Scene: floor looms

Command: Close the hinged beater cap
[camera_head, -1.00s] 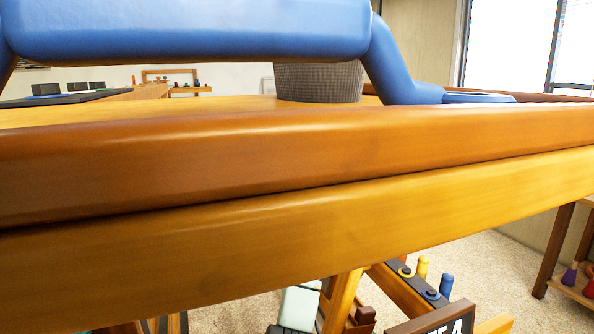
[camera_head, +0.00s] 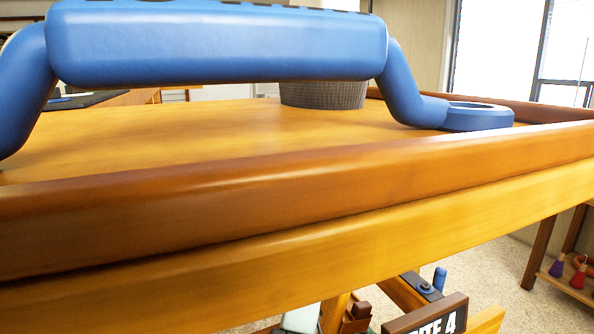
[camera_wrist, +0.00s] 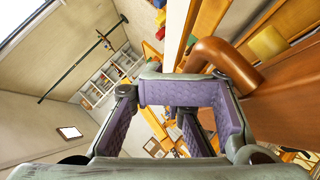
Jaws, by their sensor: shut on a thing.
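In the wrist view, my gripper (camera_wrist: 180,100) has purple pads on its fingers. A brown bent bar (camera_wrist: 225,60) runs from a brown wooden panel (camera_wrist: 290,95) on the right into the far end of the fingers. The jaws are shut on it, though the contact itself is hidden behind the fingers. I cannot tell for sure which part is the hinged beater cap. My gripper does not show in the head view.
In the head view, a wooden top (camera_head: 200,135) with a raised brown rim (camera_head: 300,175) fills the foreground. A blue handle-like piece (camera_head: 220,45) spans above it, with a blue ring (camera_head: 478,117) at right. A grey woven cylinder (camera_head: 323,95) stands behind. A low shelf (camera_head: 570,285) is at right.

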